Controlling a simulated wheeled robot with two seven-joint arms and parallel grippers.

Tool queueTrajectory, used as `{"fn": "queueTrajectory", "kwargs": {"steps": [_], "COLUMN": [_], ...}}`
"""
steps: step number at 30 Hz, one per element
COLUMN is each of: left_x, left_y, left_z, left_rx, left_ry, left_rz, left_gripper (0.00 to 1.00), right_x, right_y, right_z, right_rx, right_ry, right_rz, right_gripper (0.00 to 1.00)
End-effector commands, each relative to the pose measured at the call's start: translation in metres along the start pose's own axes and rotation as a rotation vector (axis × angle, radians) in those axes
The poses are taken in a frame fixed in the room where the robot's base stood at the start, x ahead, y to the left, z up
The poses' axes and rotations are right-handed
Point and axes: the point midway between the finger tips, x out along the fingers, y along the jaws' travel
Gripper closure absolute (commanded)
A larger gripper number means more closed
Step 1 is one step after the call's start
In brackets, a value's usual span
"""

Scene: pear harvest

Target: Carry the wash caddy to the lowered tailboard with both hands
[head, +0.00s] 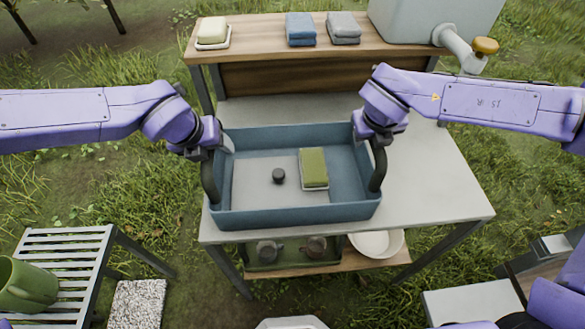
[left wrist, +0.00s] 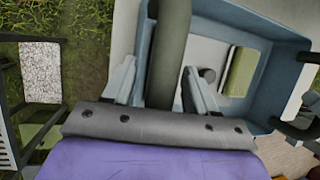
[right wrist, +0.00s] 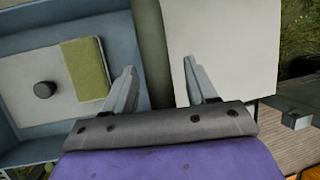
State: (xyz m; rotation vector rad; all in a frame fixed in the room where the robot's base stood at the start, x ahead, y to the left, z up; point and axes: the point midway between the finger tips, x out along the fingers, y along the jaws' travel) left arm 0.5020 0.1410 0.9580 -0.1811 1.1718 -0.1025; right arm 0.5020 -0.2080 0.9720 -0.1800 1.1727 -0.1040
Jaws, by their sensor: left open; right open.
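The wash caddy (head: 295,217), a blue-grey open box with a dark upright handle at each end, stands level on the grey table. Inside it lie a green sponge (head: 313,168) on a white dish and a small dark round knob (head: 278,176). My left gripper (head: 212,152) is open at the left handle (left wrist: 169,50), which passes between its fingers in the left wrist view. My right gripper (head: 376,140) is open at the right handle (right wrist: 152,50); in the right wrist view that handle runs between its fingers, nearer the left one. The tailboard cannot be made out.
A back shelf (head: 260,46) holds soap, folded blue and grey cloths, and a tank with a tap (head: 485,46). A slatted stool (head: 62,262) with a green mug stands front left. A white bowl (head: 377,243) sits on the lower shelf. The table right of the caddy is clear.

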Motion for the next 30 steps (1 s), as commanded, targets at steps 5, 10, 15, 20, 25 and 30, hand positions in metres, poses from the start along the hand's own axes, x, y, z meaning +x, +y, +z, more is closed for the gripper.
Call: {"fn": "queueTrajectory", "kwargs": {"steps": [5, 10, 15, 20, 25, 30], "left_x": [0.0, 0.0, -0.002, -0.013, -0.034, -0.048], "left_y": [0.0, 0.0, 0.0, -0.003, -0.007, -0.01], "left_z": [0.0, 0.0, 0.001, 0.006, 0.015, 0.02], "left_rx": [0.0, 0.0, 0.0, 0.0, 0.0, 0.0], "left_ry": [0.0, 0.0, -0.002, -0.002, -0.002, -0.001], "left_rz": [0.0, 0.0, -0.001, -0.001, -0.001, 0.0], "left_gripper": [0.89, 1.0, 1.0, 1.0, 1.0, 1.0], "right_x": [0.0, 0.0, -0.002, -0.013, -0.035, -0.048], "right_y": [0.0, 0.0, 0.0, -0.003, -0.007, -0.01], "right_z": [0.0, 0.0, 0.001, 0.006, 0.015, 0.02], "right_rx": [0.0, -0.001, 0.0, 0.0, 0.0, 0.0], "right_ry": [0.0, 0.0, -0.002, -0.002, -0.002, -0.002], "right_rz": [0.0, 0.0, 0.0, 0.0, 0.0, 0.0], "right_gripper": [0.89, 1.0, 1.0, 1.0, 1.0, 1.0]}}
